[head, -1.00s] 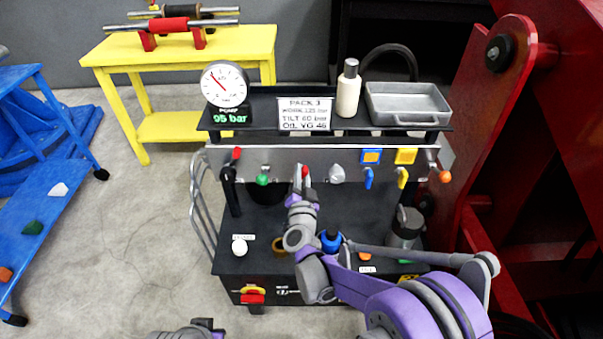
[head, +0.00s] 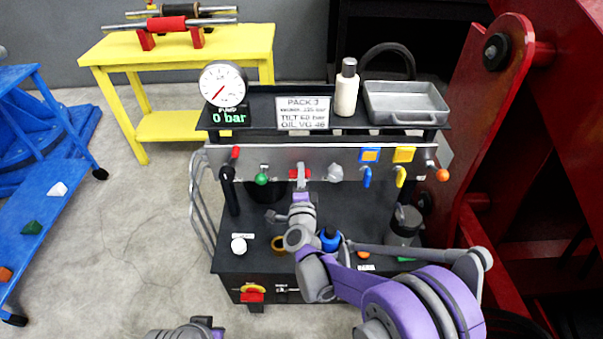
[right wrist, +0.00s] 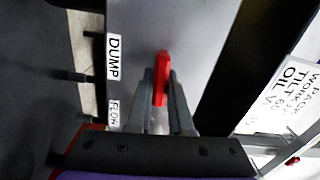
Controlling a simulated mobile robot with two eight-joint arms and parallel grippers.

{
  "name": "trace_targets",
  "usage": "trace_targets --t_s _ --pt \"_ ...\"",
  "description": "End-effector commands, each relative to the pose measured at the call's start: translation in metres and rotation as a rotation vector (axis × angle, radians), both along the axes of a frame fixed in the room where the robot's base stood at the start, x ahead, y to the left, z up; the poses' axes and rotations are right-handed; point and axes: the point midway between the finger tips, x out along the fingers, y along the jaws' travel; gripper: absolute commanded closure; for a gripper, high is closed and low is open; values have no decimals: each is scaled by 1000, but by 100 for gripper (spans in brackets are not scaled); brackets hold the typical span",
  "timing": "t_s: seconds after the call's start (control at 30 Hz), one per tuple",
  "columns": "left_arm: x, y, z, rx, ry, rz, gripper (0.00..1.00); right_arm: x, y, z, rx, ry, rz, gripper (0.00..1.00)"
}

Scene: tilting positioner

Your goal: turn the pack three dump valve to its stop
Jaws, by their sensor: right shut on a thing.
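The pack three dump valve has a red handle (head: 307,173), which lies crosswise on the grey panel of the black pack. My right gripper (head: 301,173) is shut on the handle from the front and hides its middle. In the right wrist view, the red handle (right wrist: 161,78) stands between the two grey fingers (right wrist: 161,95), beside a DUMP label (right wrist: 114,57). The pump gauge (head: 223,85) has its needle at the lower left, and its green display (head: 229,118) reads 0 bar. My left gripper is not clearly in view; only part of a grey link shows at the bottom edge.
On the same panel are a green knob (head: 261,179), a grey knob (head: 335,173), a blue lever (head: 367,177) and a yellow lever (head: 401,177). A bottle (head: 346,92) and a metal tray (head: 405,105) stand on the shelf above. A red frame (head: 478,130) rises close on the right.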

Motion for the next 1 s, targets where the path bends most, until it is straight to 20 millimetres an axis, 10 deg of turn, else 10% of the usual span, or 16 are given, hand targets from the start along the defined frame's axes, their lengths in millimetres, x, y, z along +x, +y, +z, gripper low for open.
trace_targets --t_s 0.8,0.83,1.0 --pt "0 0 0 0 0 0 100 0 0 -1 117 1 1 100" --pt "0 0 0 0 0 0 100 0 0 -1 117 1 1 76" --pt "0 0 0 0 0 0 100 0 0 -1 116 1 1 51"
